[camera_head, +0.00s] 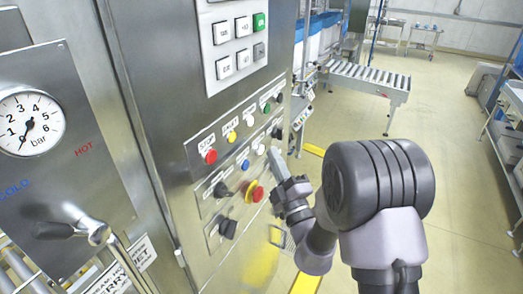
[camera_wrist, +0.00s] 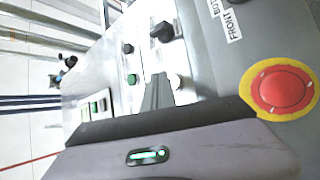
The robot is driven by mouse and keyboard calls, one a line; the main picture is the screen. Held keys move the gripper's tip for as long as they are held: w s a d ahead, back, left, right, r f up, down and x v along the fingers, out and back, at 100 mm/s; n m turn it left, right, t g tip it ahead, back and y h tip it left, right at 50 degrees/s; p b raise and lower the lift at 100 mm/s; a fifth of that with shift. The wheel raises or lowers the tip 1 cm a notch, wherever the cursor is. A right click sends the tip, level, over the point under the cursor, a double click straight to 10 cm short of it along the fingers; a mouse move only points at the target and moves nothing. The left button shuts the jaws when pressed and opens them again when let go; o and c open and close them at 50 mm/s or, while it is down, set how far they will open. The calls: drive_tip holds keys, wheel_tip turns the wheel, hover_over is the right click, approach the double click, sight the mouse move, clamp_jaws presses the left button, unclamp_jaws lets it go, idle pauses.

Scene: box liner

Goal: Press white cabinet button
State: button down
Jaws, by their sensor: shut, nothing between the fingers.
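Two round white buttons show on the steel cabinet panel in the head view: an upper one (camera_head: 250,121) and a lower one (camera_head: 261,149) in the second row. My gripper (camera_head: 274,153) is shut and empty, its tips just right of the lower white button. In the wrist view, my shut fingers (camera_wrist: 158,80) point at the panel, and a white button (camera_wrist: 177,82) shows directly beside the tips, partly hidden by them. I cannot tell whether the tips touch the button or the panel.
A red emergency stop (camera_head: 255,192) on a yellow ring sits below the lower white button; it also shows at the right of the wrist view (camera_wrist: 282,88). Blue (camera_head: 245,164), red (camera_head: 210,156) and yellow (camera_head: 232,137) buttons are close by. Open floor (camera_head: 450,160) lies to the right.

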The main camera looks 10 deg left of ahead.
drive_tip(key=d, duration=0.1)
drive_tip(key=s+d+b, duration=0.1)
drive_tip(key=d, duration=0.2)
drive_tip(key=shift+s+d, duration=0.35)
idle(0.4)
